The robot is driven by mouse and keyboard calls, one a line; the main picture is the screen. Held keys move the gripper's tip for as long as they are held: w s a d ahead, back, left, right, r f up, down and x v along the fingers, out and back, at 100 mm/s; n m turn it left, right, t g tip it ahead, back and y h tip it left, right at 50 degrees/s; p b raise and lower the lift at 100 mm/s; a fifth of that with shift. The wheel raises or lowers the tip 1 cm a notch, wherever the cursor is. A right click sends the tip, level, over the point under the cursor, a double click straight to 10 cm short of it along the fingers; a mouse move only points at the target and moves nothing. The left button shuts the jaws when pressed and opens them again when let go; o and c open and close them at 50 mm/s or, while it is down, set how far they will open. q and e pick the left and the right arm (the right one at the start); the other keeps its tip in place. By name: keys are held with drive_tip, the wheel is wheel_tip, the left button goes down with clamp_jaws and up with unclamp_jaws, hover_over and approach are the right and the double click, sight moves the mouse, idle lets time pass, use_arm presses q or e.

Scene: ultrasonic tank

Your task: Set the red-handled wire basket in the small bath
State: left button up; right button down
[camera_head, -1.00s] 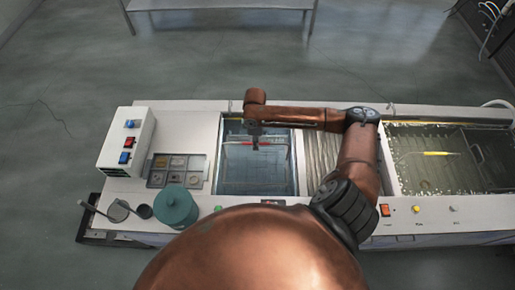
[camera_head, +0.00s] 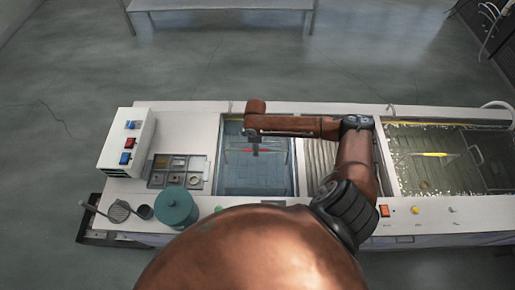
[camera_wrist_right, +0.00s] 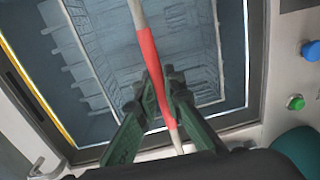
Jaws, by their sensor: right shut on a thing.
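The red-handled wire basket shows its red handle (camera_head: 262,150) above the small bath (camera_head: 229,186), within the bath's opening. My right gripper (camera_head: 253,151) is shut on this handle; my arm reaches across the bath from the right. In the right wrist view, the red handle (camera_wrist_right: 149,62) runs between the fingers of the right gripper (camera_wrist_right: 165,84). Pale wires of the basket (camera_wrist_right: 95,68) show beyond, inside the bath's rim. I cannot tell whether the basket touches the bath floor. My left gripper is not in view.
Right of the small bath are a ribbed panel (camera_head: 312,158) and a larger bath (camera_head: 470,189) holding a yellow handle (camera_head: 430,154). To the left stand a switch box (camera_head: 128,142), a sectioned tray (camera_head: 156,180) and a teal pot (camera_head: 176,208).

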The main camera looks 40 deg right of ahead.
drive_tip(key=c, duration=2)
unclamp_jaws()
drive_tip(key=shift+f, duration=0.1)
drive_tip(key=shift+c, duration=0.2)
wheel_tip(320, 180, up, 13)
drive_tip(key=b, duration=0.1)
drive_tip(key=shift+w+d, duration=0.2)
drive_tip(key=shift+w, duration=0.1)
